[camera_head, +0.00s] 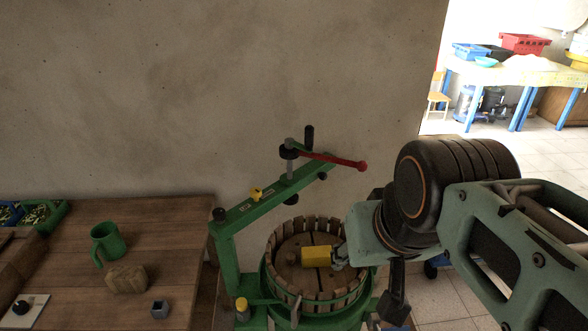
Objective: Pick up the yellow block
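The yellow block (316,256) shows over the round wooden lid inside the slatted basket of a green press. Its right end meets a small grey part at the left of my gripper (342,257). My gripper is mostly hidden behind my own wrist, which reaches in from the right. I cannot tell whether the fingers are around the block or only beside it, or whether the block rests on the lid.
The green press frame (265,203) with a red handle (340,160) rises behind the basket (290,237). On the wooden table (165,225) at left are a green mug (107,242), a tan block (127,279) and a small blue-grey box (159,309). A wall stands close behind.

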